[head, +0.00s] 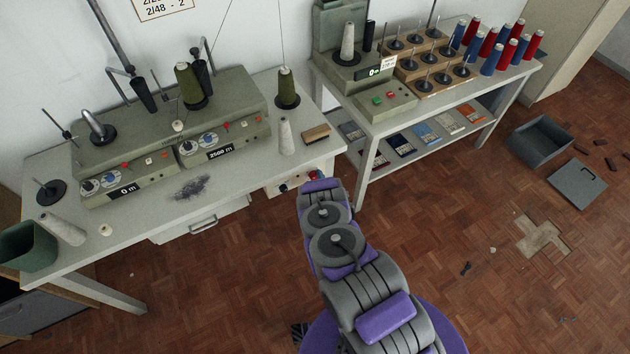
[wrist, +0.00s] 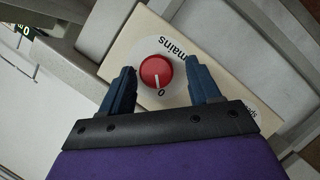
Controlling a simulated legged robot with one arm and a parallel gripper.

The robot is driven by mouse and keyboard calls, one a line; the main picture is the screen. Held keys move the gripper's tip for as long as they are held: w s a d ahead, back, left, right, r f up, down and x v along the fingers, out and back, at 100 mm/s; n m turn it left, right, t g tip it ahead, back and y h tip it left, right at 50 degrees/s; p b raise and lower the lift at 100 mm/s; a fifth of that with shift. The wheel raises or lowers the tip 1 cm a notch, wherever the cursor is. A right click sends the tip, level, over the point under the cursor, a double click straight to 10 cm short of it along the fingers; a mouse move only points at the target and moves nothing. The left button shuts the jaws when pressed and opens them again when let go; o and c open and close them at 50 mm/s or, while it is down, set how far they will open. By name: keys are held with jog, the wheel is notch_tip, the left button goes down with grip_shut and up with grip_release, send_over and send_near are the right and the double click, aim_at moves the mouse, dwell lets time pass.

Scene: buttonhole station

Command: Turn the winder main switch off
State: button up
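The winder main switch is a round red knob (wrist: 155,70) on a cream plate (wrist: 118,50) lettered "mains" in the wrist view. Its white mark points at the "0". My gripper (wrist: 161,66) is open, with one blue finger on each side of the knob. Gaps show between the fingers and the knob, so it is not gripped. How far the tips are from the plate is hard to tell. In the head view my arm reaches to the switch box (head: 285,188) under the winder table's right end and hides most of the gripper.
The winder (head: 165,140) stands on the table (head: 235,175), with cones of thread and a wooden brush (head: 316,133) near its right edge. A second table (head: 400,112) with spools stands to the right. A grey bin (head: 540,143) and its lid lie on the floor.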

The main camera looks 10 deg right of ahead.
jog(key=shift+r, duration=0.15)
jog(key=p+v, duration=0.3)
jog(key=v, duration=1.4)
jog(key=shift+s+d, duration=0.1)
jog(key=shift+s, duration=0.05)
